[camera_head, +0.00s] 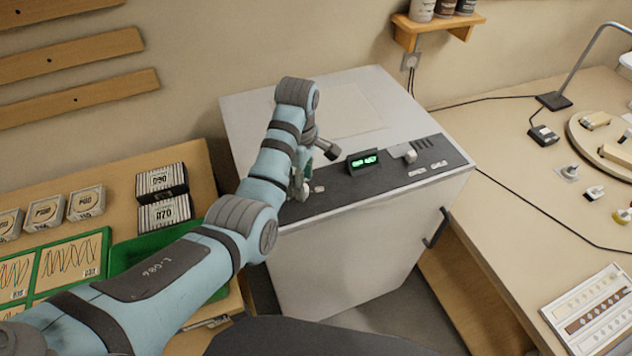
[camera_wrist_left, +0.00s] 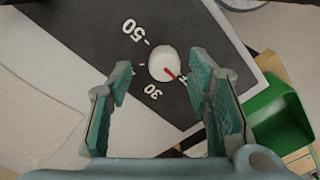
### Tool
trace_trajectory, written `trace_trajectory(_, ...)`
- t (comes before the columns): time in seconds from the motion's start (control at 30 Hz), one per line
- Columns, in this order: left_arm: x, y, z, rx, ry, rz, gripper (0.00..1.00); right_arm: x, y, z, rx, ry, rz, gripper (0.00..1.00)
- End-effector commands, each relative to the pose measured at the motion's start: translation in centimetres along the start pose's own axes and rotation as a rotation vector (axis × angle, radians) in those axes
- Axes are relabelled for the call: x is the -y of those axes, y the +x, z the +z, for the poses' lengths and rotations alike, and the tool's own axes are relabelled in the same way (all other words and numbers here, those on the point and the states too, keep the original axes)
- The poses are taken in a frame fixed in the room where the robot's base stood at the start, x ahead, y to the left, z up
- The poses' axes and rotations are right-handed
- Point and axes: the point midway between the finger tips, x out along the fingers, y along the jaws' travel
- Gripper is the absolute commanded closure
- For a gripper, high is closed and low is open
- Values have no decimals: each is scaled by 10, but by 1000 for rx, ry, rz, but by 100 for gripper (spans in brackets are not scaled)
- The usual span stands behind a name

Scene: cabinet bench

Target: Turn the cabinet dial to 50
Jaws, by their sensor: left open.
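The cabinet (camera_head: 345,255) stands in the middle of the head view, with a dark control panel (camera_head: 350,190) along its top front edge. In the left wrist view the dial (camera_wrist_left: 163,63) is a round white knob with a red pointer aimed down and right, away from the 50 mark. The labels 50 (camera_wrist_left: 132,30) and 30 (camera_wrist_left: 152,92) show; a mark near the pointer is partly hidden. My left gripper (camera_head: 303,187) is open above the panel's left end. Its fingers (camera_wrist_left: 160,72) appear on either side of the dial; I cannot tell whether they touch it. My right gripper is not in view.
A green-lit display (camera_head: 363,160) and a light block-shaped control (camera_head: 404,153) sit further right on the panel. A green tray (camera_head: 130,252) and striped boxes (camera_head: 163,212) stand on the left bench. The right bench holds a lamp (camera_head: 554,101) and small parts.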

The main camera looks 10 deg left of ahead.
Motion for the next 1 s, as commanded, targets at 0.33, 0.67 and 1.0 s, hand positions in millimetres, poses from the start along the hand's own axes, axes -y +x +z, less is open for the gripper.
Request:
trace_trajectory(0.33, 2, 15, -4, 0, -8, 1, 54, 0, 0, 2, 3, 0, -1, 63)
trace_trajectory(0.67, 1, 15, -3, 0, -6, 1, 92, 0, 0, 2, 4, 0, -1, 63)
trace_trajectory(1.0, 1, 14, -3, 0, 18, 2, 100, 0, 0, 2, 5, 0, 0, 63)
